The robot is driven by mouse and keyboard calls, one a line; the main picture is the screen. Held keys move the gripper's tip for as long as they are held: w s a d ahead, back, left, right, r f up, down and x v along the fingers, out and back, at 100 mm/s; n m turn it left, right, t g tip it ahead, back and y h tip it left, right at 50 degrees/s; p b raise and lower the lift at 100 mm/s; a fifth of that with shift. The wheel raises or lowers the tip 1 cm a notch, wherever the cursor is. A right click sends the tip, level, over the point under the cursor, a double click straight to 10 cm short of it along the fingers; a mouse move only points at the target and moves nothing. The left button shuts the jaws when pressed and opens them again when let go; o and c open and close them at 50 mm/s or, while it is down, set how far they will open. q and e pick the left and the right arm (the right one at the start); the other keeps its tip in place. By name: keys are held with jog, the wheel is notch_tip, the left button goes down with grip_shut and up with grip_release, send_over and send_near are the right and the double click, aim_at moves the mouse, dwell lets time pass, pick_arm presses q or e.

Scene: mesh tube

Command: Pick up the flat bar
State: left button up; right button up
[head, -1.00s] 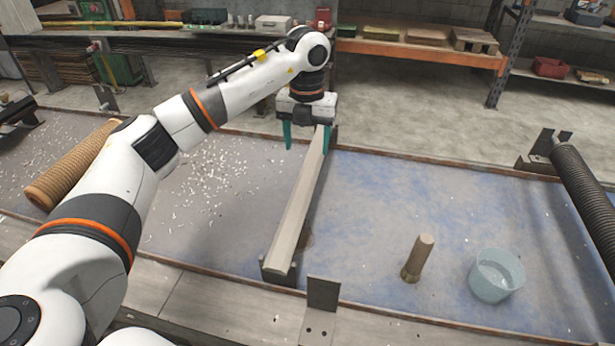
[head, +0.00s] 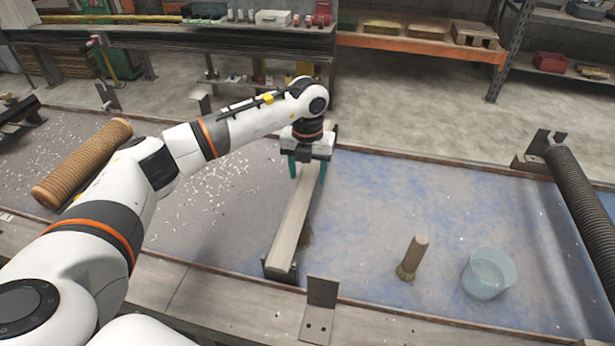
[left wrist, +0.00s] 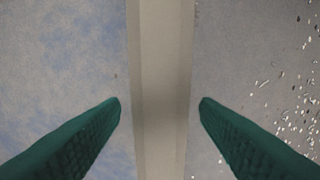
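The flat bar (head: 293,225) is a long, pale grey-beige bar lying across the workbench from front to back. Its near end sits in a dark bracket at the bench's front edge. My left gripper (head: 307,172), with green fingers, is at the bar's far part. Its fingers are open, one on each side of the bar. In the left wrist view the bar (left wrist: 162,90) runs between the two apart fingertips, with a gap on both sides. The bar's far end is hidden by the gripper. My right gripper is not in view.
A ribbed tan tube (head: 84,163) lies at the left. A dark ribbed tube (head: 585,215) lies at the right edge. White chips litter the left bench surface.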

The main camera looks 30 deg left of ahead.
pick_arm(q)
grip_shut()
jog(key=shift+r, duration=0.15)
jog(key=shift+w, duration=0.1)
